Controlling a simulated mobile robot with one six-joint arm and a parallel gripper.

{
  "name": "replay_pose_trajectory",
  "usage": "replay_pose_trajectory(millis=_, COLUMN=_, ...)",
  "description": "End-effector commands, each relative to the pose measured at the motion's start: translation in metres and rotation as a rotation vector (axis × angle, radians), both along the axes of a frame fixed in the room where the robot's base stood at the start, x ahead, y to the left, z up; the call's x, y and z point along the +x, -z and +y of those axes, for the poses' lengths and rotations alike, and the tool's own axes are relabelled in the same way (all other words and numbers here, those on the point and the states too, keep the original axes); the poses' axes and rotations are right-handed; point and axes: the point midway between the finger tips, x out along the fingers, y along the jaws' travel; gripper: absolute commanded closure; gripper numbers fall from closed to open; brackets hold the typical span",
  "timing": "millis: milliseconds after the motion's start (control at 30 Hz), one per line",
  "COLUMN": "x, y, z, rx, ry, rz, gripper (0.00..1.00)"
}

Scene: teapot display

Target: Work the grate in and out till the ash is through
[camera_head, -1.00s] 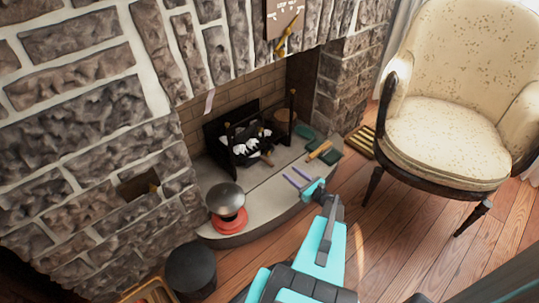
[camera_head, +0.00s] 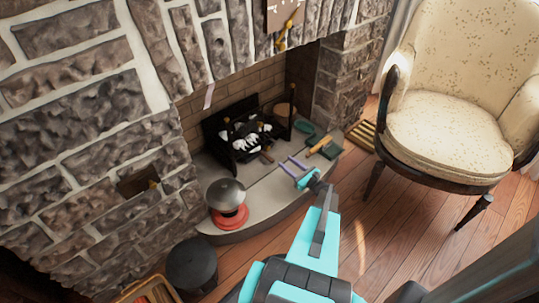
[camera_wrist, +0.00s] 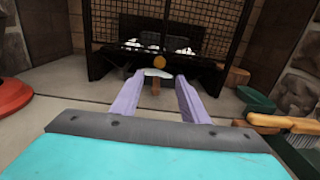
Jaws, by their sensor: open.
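The black fire grate (camera_head: 240,150) stands in the fireplace opening with white-grey ash or coals (camera_head: 250,138) in it. A short wooden handle (camera_head: 267,157) sticks out low at the front of the grate.
A grey-domed red object (camera_head: 228,200) stands on the hearth (camera_head: 215,163) at left. A brush (camera_head: 320,144) and green dustpan (camera_head: 330,151) lie at right. A black bucket (camera_head: 191,264) stands at lower left. An armchair (camera_head: 440,120) stands at right.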

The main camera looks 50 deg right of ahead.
Motion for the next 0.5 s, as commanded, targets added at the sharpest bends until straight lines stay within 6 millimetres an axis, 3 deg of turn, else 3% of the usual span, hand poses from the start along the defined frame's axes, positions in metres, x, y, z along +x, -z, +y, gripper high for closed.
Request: replay_pose_trajectory(millis=500, x=0.074, y=0.002, z=-0.006, rx=-0.001, ry=-0.001, rz=-0.001, gripper=0.59)
